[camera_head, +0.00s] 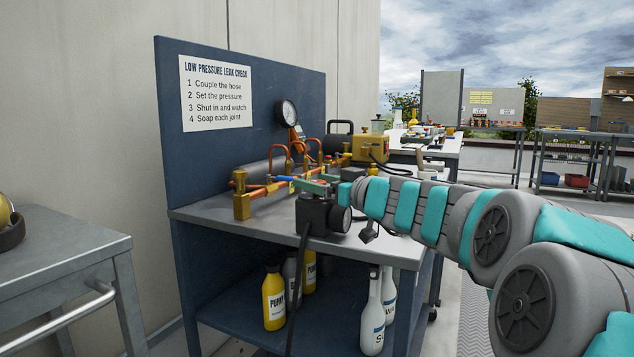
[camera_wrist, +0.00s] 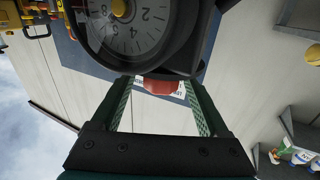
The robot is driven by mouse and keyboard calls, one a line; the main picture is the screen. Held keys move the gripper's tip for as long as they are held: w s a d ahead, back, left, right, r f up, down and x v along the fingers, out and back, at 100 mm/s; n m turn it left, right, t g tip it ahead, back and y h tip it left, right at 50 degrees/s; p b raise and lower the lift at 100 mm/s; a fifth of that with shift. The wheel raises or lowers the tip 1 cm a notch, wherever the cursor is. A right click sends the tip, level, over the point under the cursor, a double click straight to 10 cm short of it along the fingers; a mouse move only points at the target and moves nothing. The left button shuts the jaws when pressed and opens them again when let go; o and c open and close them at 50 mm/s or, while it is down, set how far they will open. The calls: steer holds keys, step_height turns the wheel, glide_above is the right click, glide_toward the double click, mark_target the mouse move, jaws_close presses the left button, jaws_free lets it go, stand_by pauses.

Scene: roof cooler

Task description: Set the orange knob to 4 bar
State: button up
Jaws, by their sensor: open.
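A dark regulator block (camera_head: 318,213) with a round gauge stands at the front of the blue-grey bench. In the wrist view its numbered dial (camera_wrist: 128,28) fills the top, with a yellow centre; I cannot read a setting from it. A red-orange knob (camera_wrist: 160,87) shows below the dial, between the tips of my gripper (camera_wrist: 158,82). The green-padded fingers are open, one on each side of it with gaps; I cannot tell how far past the tips it lies. In the head view my gripper (camera_head: 308,184) reaches left above the block and the knob is not clearly visible.
Orange and brass pipework (camera_head: 262,190) runs behind the block. A pressure gauge (camera_head: 287,112) is on the backboard beside a printed sign (camera_head: 215,94). A black hose (camera_head: 297,285) hangs in front. Bottles (camera_head: 274,298) stand on the lower shelf. A grey cart (camera_head: 62,245) is at left.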

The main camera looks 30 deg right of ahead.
jaws_close()
stand_by(0.5)
steer(key=shift+a+f+b, duration=0.1)
steer(key=shift+b, duration=0.5)
